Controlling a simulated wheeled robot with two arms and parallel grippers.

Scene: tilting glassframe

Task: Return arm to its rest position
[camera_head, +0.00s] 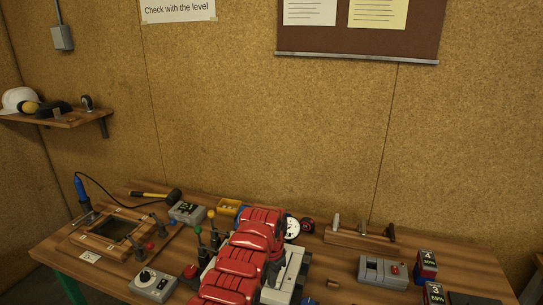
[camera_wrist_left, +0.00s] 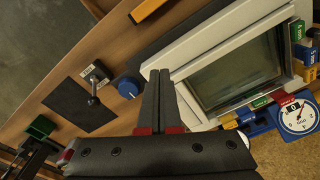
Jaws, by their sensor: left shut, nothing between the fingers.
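In the left wrist view my left gripper (camera_wrist_left: 160,72) is shut, its two dark fingers together with nothing between them. A white frame with a glass pane (camera_wrist_left: 200,52) lies to the right of the fingertips. The fingertips overlap the frame's left edge in the picture; I cannot tell whether they touch it. In the head view my red arm links cover the front middle of the bench and I cannot make out the fingertips. My right gripper does not show.
The wooden bench (camera_head: 455,262) holds a wooden frame (camera_head: 89,239), a hammer (camera_head: 152,194), a grey control box (camera_head: 152,285) and another grey box (camera_head: 383,271). In the left wrist view a round dial (camera_wrist_left: 298,117), a blue knob (camera_wrist_left: 128,88) and a dark mat (camera_wrist_left: 75,108) lie around the fingers.

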